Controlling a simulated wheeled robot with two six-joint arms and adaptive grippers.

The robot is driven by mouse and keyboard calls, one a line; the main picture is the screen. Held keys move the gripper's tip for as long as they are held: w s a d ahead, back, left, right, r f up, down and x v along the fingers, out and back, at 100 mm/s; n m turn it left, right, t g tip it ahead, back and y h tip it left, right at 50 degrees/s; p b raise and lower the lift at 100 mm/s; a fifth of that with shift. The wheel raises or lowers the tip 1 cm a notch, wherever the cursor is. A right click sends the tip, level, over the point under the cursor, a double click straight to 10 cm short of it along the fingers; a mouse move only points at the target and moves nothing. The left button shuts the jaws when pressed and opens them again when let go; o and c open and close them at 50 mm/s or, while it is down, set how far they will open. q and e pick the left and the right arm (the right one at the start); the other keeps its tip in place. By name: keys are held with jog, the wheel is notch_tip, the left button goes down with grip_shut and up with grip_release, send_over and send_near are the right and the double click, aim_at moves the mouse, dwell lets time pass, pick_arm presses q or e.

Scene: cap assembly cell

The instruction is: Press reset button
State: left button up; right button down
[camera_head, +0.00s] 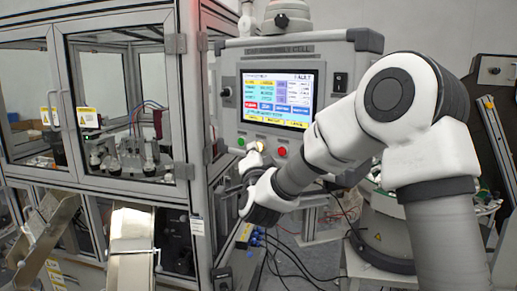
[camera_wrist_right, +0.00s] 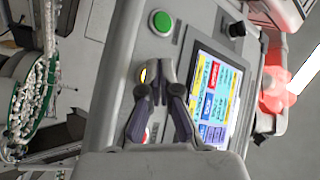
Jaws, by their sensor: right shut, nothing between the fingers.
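The control panel (camera_head: 229,112) carries a row of buttons below its screen: a green button (camera_head: 241,141), a yellow button (camera_head: 261,147) and a red button (camera_head: 282,151). My right gripper (camera_head: 249,168) is at the panel's lower front, near the yellow button. In the right wrist view the shut, empty fingertips (camera_wrist_right: 161,76) overlap the edge of the yellow button (camera_wrist_right: 143,75). I cannot tell whether they touch it. The green button (camera_wrist_right: 161,22) is clear, and the red button (camera_wrist_right: 147,135) is partly hidden behind a finger. No label is readable. My left gripper is out of view.
The screen (camera_head: 275,97) shows FAULT at its top right. A dark rotary switch (camera_head: 340,82) is right of it. A glazed machine cabinet (camera_head: 180,115) stands left, with metal chutes (camera_head: 131,240) below. A round feeder (camera_head: 385,232) stands right. Loose cables hang under the panel.

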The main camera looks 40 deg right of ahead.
jog(key=shift+d, duration=0.2)
dwell(0.4)
jog(key=shift+s+a+b, duration=0.1)
jog(key=shift+a+b, duration=0.3)
jog(key=shift+a, duration=0.15)
jog(key=a, duration=0.2)
jog(key=s+a, duration=0.1)
jog(key=a, duration=0.1)
jog(key=a+b, duration=0.1)
jog(key=shift+s+a, duration=0.25)
jog(key=shift+a, duration=0.15)
